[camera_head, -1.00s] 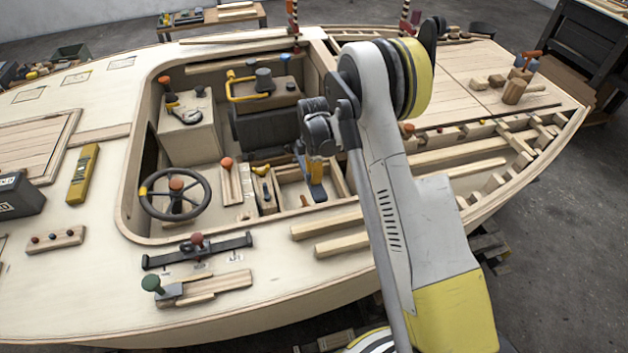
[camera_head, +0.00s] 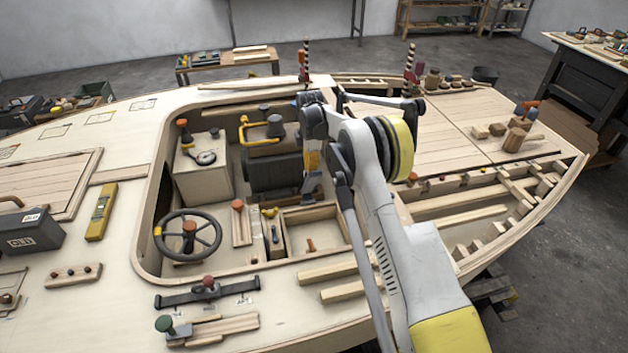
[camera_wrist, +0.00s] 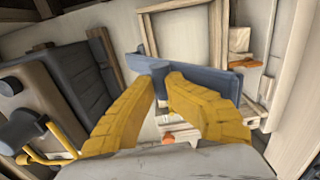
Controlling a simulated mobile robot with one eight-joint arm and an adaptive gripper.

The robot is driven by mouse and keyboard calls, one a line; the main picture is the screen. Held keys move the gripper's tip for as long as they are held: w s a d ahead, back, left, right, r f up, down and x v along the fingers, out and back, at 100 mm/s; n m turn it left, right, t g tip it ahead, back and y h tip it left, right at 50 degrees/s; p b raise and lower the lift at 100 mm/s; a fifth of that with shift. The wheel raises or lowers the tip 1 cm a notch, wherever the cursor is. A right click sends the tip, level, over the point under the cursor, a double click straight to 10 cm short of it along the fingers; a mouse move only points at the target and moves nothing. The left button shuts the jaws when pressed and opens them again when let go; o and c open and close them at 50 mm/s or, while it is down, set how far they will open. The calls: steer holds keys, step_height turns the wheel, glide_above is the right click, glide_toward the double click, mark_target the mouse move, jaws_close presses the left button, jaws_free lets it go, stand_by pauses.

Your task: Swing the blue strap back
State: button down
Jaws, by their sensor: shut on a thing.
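The blue strap shows in the wrist view (camera_wrist: 215,80) as a flat blue-grey bar across the tips of my gripper (camera_wrist: 162,84). The two yellow fingers are closed on its raised middle part. In the head view my gripper (camera_head: 311,165) is inside the cockpit opening, above the open wooden box, with a small part of the blue strap (camera_head: 309,183) below the fingers. My arm and fingers hide much of the strap there, and I cannot see where it is fixed.
The open wooden box (camera_head: 310,246) holds a small orange-topped piece. A steering wheel (camera_head: 188,236) stands at front left. The cockpit rim surrounds this area.

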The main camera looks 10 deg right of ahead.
steer(key=shift+w+f, duration=0.2)
steer(key=shift+w, duration=1.3)
steer(key=c, duration=1.4)
jaws_free()
steer(key=shift+c, duration=0.2)
step_height(320, 180, up, 13)
steer(key=shift+s+f, duration=0.1)
steer(key=shift+f, duration=0.1)
